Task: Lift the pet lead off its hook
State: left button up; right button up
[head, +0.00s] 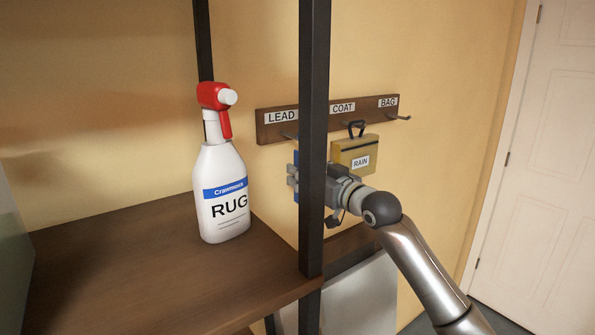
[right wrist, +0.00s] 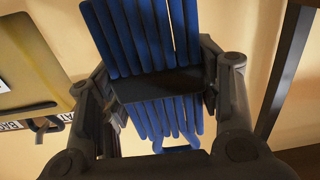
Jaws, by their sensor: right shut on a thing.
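The pet lead is a bundle of blue cords with a black band around its middle. It fills the centre of the right wrist view (right wrist: 140,35), with a small blue loop at its lower end there. In the head view only a blue sliver of the lead (head: 296,160) shows left of the dark post, below the LEAD hook (head: 289,136). My right gripper (head: 297,181) is shut on the lead at its band, with a finger on either side. The post hides much of both. I cannot tell whether the loop is on the hook. My left gripper is not in view.
The dark rack post (head: 314,130) stands in front of the wooden hook board (head: 370,111). A yellow RAIN pouch (head: 358,148) hangs close right of my gripper. The BAG hook (head: 402,118) is empty. A RUG spray bottle (head: 221,190) stands on the brown shelf (head: 130,265).

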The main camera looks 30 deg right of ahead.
jog(key=s+d+b, duration=0.1)
jog(key=s, duration=0.6)
dwell(0.3)
